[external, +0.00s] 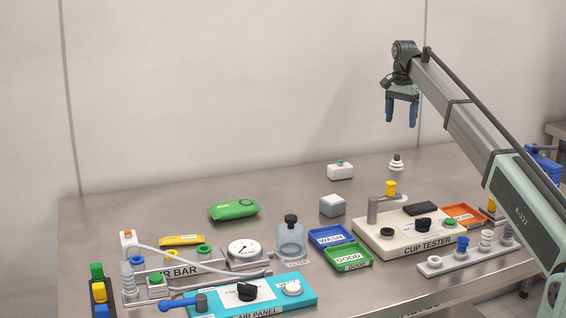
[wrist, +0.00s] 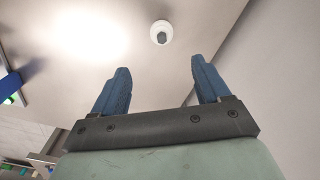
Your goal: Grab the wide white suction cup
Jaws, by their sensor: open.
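My gripper (external: 401,122) has two blue fingers pointing down, high above the table and over the cup. In the wrist view its fingers (wrist: 160,66) are spread apart with nothing between them.
The cup tester (external: 376,236) stands in front of the cup. A rack (external: 432,268) with several cups lies at the front right. A white box with a teal button (external: 340,172) and a grey block (external: 332,206) are to the left. Table around the cup's back is clear.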

